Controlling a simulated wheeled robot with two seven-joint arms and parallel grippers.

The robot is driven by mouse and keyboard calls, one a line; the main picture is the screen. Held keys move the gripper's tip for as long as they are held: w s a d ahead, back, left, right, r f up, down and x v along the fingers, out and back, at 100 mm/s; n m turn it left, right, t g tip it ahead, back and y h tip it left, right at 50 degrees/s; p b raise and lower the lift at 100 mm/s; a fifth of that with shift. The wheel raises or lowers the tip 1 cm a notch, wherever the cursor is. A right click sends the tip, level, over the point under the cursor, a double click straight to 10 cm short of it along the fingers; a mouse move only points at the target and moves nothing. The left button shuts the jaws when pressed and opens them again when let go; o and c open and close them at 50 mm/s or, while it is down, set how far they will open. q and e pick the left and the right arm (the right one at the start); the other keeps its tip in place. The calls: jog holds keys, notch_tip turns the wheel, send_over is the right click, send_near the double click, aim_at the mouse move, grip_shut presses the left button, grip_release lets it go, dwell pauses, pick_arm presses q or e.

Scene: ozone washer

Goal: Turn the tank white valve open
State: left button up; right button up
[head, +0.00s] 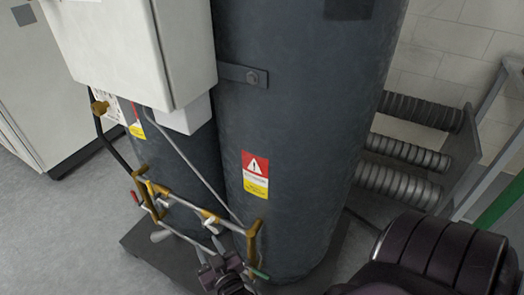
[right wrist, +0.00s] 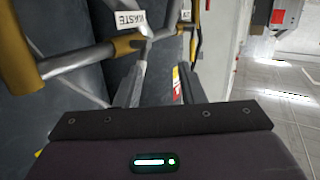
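Two dark grey tanks (head: 290,120) stand side by side, with a pipe run of brass fittings (head: 210,217) across their lower front. A white valve lever (head: 160,236) sticks out at the lower left of the pipes. Another pale lever (head: 212,227) sits near the middle, close to my right gripper. My right gripper (head: 211,248) is in front of the pipes, fingers apart and seemingly empty. In the right wrist view its fingers (right wrist: 160,75) point at the pipes, below a brass fitting (right wrist: 127,44) and a WASTE label (right wrist: 130,18). Contact with a lever cannot be told. My left gripper is out of view.
A white box (head: 140,45) hangs on the tanks above the pipes. A red lever (head: 134,197) and a green lever (head: 260,273) sit at the ends of the pipe run. Ribbed hoses (head: 400,185) and a metal frame stand right. Grey floor (head: 60,235) is free at left.

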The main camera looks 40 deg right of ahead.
jog(key=s+d+f+n+g+y+p, duration=0.1)
jog(key=s+f+n+g+y+p, duration=0.2)
jog(key=s+f+g+p, duration=0.5)
jog(key=shift+s+d+f+n+g, duration=0.25)
jog(key=shift+s+f+g, duration=0.85)
jog(key=shift+s+f, duration=5.85)
jog(key=shift+w+f, duration=0.6)
jog(key=shift+w, duration=0.05)
jog(key=shift+c, duration=0.3)
